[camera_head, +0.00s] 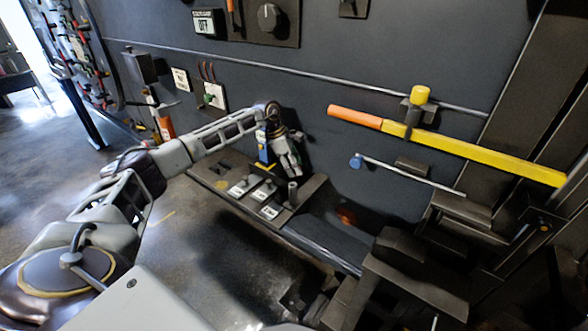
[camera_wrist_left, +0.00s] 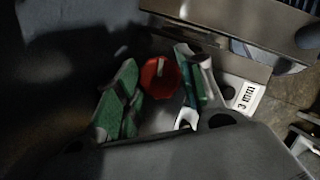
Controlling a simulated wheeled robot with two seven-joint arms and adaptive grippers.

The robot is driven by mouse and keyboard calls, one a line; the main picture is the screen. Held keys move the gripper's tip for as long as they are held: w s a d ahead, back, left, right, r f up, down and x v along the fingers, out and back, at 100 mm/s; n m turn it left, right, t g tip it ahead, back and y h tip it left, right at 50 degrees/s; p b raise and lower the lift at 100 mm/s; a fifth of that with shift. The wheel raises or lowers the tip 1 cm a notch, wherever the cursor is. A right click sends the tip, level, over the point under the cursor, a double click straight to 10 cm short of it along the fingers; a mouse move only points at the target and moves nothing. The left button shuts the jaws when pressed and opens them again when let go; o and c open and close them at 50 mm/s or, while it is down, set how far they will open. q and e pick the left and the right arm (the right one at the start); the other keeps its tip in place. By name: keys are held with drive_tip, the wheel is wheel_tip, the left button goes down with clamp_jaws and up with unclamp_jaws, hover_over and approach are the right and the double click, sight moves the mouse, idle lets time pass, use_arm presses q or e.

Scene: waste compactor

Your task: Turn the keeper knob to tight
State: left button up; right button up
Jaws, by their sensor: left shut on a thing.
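In the left wrist view, a red, roughly eight-sided knob (camera_wrist_left: 160,80) with a pale grey pointer bar sits between the green-padded fingers of my left gripper (camera_wrist_left: 160,90). The fingers are closed in on both sides of the knob, and the jaws are shut on it. In the head view, my left gripper (camera_head: 293,168) is low against the dark wall, just above a shelf with labelled controls. The knob is hidden there behind the gripper. Any tight or loose marking is too dark to read. My right gripper is not in view.
A shelf (camera_head: 222,187) holds several small labelled switches, and an upright grey peg (camera_head: 293,193) stands below the gripper. A yellow lever with an orange end (camera_head: 470,150) and a blue-tipped rod (camera_head: 410,175) lie to the right. Floor to the left is clear.

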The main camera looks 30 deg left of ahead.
use_arm(q)
drive_tip(key=shift+m, duration=0.4)
drive_tip(key=shift+w+m+g+h+b, duration=0.15)
drive_tip(key=shift+m+g+b, duration=0.25)
drive_tip(key=shift+m, duration=0.45)
drive_tip(key=shift+s+m+g+h+b, duration=0.15)
drive_tip(key=shift+m+g+b, duration=0.25)
drive_tip(key=shift+m, duration=0.45)
drive_tip(key=shift+w+m, duration=0.1)
drive_tip(key=shift+m, duration=0.2)
drive_tip(key=o, duration=0.7)
drive_tip(key=shift+c, duration=0.2)
drive_tip(key=shift+o, duration=1.6)
drive_tip(key=shift+r, duration=0.1)
drive_tip(key=shift+a, duration=0.1)
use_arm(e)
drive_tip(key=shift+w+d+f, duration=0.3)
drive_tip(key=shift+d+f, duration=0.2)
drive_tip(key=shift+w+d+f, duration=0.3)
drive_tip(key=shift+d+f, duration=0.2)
